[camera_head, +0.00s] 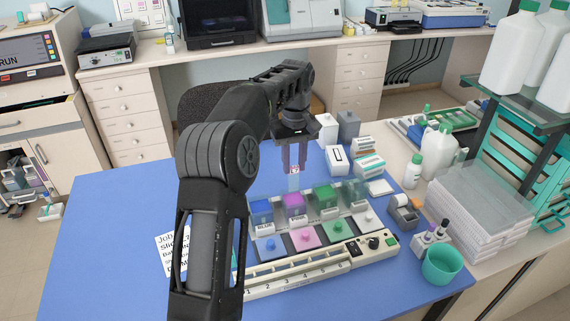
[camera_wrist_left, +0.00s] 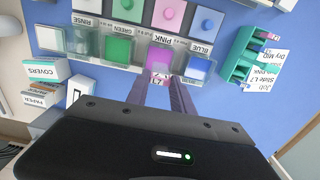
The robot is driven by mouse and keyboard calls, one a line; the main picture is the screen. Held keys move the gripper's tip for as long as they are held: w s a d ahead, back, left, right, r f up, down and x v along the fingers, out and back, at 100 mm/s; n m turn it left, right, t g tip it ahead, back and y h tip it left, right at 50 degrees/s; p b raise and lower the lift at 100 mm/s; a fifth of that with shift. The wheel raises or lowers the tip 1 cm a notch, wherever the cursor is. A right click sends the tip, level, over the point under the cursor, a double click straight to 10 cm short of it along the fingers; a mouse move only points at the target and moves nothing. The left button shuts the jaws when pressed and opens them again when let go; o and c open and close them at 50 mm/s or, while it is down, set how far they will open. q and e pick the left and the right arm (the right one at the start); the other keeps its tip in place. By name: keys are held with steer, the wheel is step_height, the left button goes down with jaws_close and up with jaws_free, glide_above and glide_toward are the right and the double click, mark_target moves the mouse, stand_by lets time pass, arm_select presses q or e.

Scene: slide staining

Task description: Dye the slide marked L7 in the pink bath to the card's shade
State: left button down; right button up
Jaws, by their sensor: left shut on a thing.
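My left gripper (camera_head: 295,170) is shut on a glass slide (camera_head: 293,183), which hangs upright below the fingers. In the left wrist view the fingers (camera_wrist_left: 161,88) pinch the slide's label end (camera_wrist_left: 160,78); the label shows a pinkish mark and what looks like a 7. The pink bath (camera_head: 295,207) lies just below the slide, between the blue bath (camera_head: 262,213) and the green bath (camera_head: 325,198). I cannot tell whether the slide's lower end is inside the pink bath. The job card (camera_head: 171,256) lies left of the baths, partly hidden by my left arm; its shade is not readable.
A clear rinse bath (camera_head: 356,190) stands at the right end of the row. Lids with knobs, including a pink one (camera_head: 307,237), lie in front. A numbered strip device (camera_head: 300,280) runs along the front. A teal rack (camera_wrist_left: 238,56) stands beside the card. Boxes (camera_head: 337,158) stand behind.

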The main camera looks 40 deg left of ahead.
mark_target(294, 190)
arm_select(q)
steer(key=shift+w+f, duration=0.15)
steer(key=shift+f, duration=0.2)
steer(key=shift+f, duration=1.4)
steer(key=shift+f+b, duration=1.7)
steer(key=shift+f, duration=1.05)
stand_by(3.5)
